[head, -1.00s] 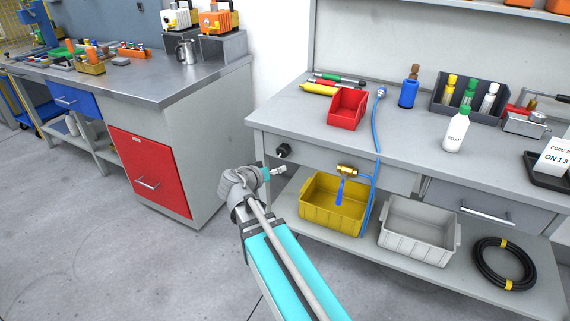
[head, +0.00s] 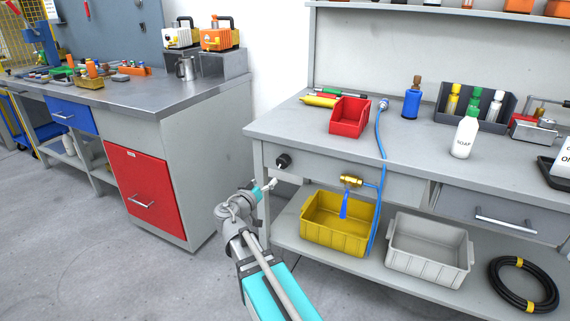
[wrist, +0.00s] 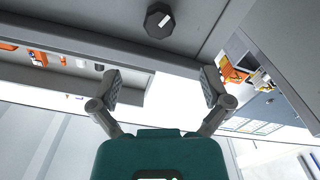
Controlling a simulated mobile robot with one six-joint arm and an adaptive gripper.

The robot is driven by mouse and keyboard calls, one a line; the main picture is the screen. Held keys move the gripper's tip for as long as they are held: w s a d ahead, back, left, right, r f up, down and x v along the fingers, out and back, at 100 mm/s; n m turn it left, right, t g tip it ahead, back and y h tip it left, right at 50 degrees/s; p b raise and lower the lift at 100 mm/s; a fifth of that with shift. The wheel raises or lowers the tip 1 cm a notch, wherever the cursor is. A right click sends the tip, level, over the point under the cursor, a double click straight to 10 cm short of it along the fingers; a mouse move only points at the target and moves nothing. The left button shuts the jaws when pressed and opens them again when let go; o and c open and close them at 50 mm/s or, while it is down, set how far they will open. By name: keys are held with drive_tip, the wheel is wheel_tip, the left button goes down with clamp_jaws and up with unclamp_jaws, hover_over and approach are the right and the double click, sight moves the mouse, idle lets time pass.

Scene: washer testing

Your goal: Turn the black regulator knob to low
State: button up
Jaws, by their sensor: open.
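The black regulator knob (head: 283,161) is on the front panel of the grey workbench, near its left end. In the wrist view the knob (wrist: 160,20) is at the top centre, with a white mark on its face. My gripper (head: 273,184) is in front of the bench, just below and slightly left of the knob in the head view. In the wrist view my gripper (wrist: 162,84) has its two fingers spread wide with nothing between them. The knob lies beyond the fingertips, apart from them. Any setting labels around the knob are too small to read.
A brass valve (head: 350,181) with a blue lever and blue hose (head: 381,140) sits right of the knob. A yellow bin (head: 335,238) and a grey bin (head: 428,262) stand on the lower shelf. A red drawer cabinet (head: 180,215) is at left, with open floor between.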

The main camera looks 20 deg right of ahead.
sight(281, 165)
drive_tip(key=x, duration=1.3)
drive_tip(key=shift+w+d, duration=0.25)
drive_tip(key=shift+d, duration=0.05)
drive_tip(key=c, duration=1.1)
drive_tip(key=shift+d, duration=0.25)
drive_tip(key=shift+c, duration=0.4)
drive_tip(key=shift+a, duration=0.2)
